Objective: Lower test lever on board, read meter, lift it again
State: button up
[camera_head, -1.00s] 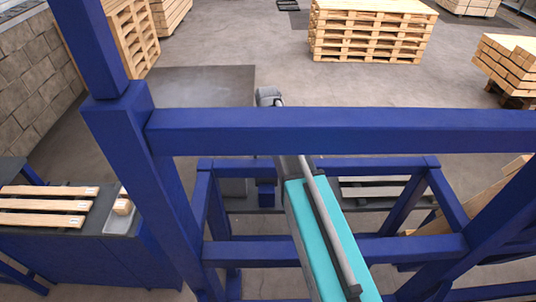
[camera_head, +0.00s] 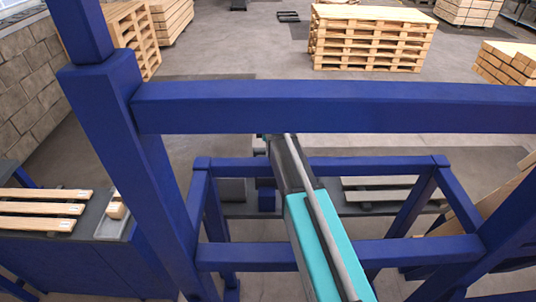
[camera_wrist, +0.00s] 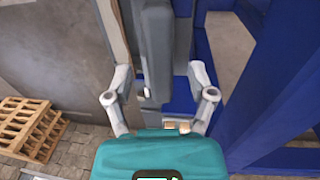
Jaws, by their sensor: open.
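In the wrist view my gripper (camera_wrist: 160,78) is open, its two grey fingers apart with nothing held between them. A long grey upright part (camera_wrist: 157,50), possibly the test lever, shows between and beyond the fingers. I cannot tell whether they touch it. My gripper is hidden there by the beam and my arm. I cannot make out a meter.
A thick blue beam (camera_head: 340,108) crosses above my arm, with a blue post (camera_head: 135,150) at left. A lower blue frame rail (camera_head: 250,256) lies beneath the arm. A bench with slats (camera_head: 40,208) stands left. Stacked pallets (camera_head: 370,38) stand behind on open floor.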

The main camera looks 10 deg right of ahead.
jog(key=shift+w+f+b, duration=0.1)
jog(key=shift+f+b, duration=0.55)
jog(key=shift+f, duration=0.25)
grip_shut()
